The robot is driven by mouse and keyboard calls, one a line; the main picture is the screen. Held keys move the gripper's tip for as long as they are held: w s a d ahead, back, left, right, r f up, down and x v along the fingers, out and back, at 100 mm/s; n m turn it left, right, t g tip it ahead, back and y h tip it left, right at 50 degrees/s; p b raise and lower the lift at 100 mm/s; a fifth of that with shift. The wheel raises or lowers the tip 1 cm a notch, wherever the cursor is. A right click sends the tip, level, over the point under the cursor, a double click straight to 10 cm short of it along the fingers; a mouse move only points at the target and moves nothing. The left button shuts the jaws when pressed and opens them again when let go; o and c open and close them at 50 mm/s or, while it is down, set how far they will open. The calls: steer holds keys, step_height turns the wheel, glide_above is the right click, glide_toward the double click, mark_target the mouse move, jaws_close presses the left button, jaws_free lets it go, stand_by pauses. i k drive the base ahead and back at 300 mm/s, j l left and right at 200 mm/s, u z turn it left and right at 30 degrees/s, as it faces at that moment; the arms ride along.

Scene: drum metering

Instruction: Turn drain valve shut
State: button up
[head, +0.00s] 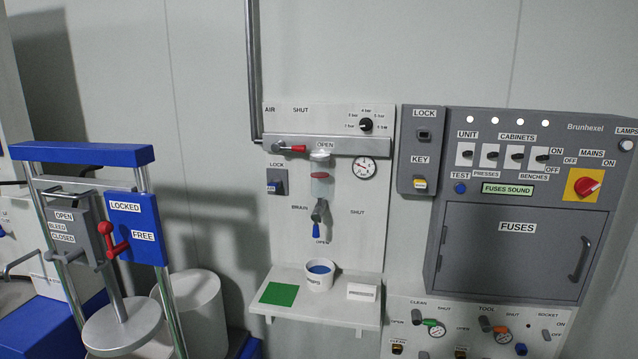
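The drain valve (319,210) is on the white wall panel (345,240), below a clear bowl with reddish contents (321,186). Its blue handle (316,230) points down, toward the OPEN label (322,242). The SHUT label (357,212) is to the valve's right. A white cup (319,283) with blue inside stands on the shelf below the valve. My gripper is not in view.
The shelf (330,312) also holds a green pad (278,294) and a small white block (362,292). A red air lever (292,148) and a gauge (363,168) are above. A grey fuse cabinet (460,270) is right; a blue-topped press (85,153) is left.

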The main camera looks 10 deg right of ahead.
mark_target(318, 213)
steer(key=i+j, duration=0.15)
steer(key=j, duration=0.2)
steer(key=i+j, duration=0.15)
steer(key=j, duration=0.2)
steer(key=i+j, duration=0.15)
steer(key=j, duration=0.2)
steer(key=i+j+z, duration=0.1)
steer(key=j, duration=0.3)
